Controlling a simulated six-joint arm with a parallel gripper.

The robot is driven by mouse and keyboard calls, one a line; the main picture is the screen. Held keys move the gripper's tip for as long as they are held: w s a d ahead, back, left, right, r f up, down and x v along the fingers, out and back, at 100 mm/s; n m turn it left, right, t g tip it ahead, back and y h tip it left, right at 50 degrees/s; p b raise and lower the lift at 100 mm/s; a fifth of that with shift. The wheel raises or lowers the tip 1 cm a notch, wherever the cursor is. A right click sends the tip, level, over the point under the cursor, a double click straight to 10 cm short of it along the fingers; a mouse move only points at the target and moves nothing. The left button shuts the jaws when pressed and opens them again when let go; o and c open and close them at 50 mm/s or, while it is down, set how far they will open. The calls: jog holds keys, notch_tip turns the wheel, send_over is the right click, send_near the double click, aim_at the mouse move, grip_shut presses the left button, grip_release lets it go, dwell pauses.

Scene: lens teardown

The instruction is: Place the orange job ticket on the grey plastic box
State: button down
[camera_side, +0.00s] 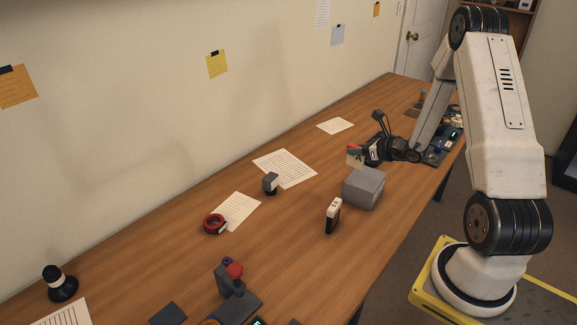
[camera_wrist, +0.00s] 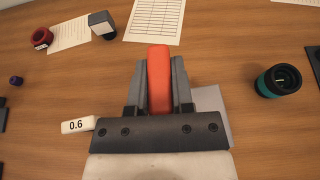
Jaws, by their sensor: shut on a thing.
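The orange job ticket (camera_wrist: 159,78) is between the two dark fingers of my gripper (camera_wrist: 159,88) in the wrist view, which shows it as a narrow orange-red face. In the side view my gripper (camera_side: 367,152) holds it (camera_side: 355,153) out past the fingertips, showing a pale and red face. The grey plastic box (camera_side: 364,188) stands on the table just below the gripper, with a gap visible between them. In the wrist view part of the box (camera_wrist: 211,104) shows to the right of the fingers; the rest is hidden by my gripper.
A black-and-white block marked 0.6 (camera_wrist: 77,125) stands beside the grey box, and also shows in the side view (camera_side: 333,215). A teal-and-black cylinder (camera_wrist: 278,81) is to the right in the wrist view. Paper sheets (camera_side: 285,168) lie towards the wall, near a red ring (camera_side: 214,223).

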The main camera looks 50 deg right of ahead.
aim_at(356, 159)
jog(key=shift+f, duration=0.15)
jog(key=shift+f, duration=1.65)
jog(key=shift+f, duration=0.15)
jog(key=shift+c, duration=2.4)
grip_release()
jog(key=shift+r, duration=0.2)
jog(key=shift+v, duration=3.7)
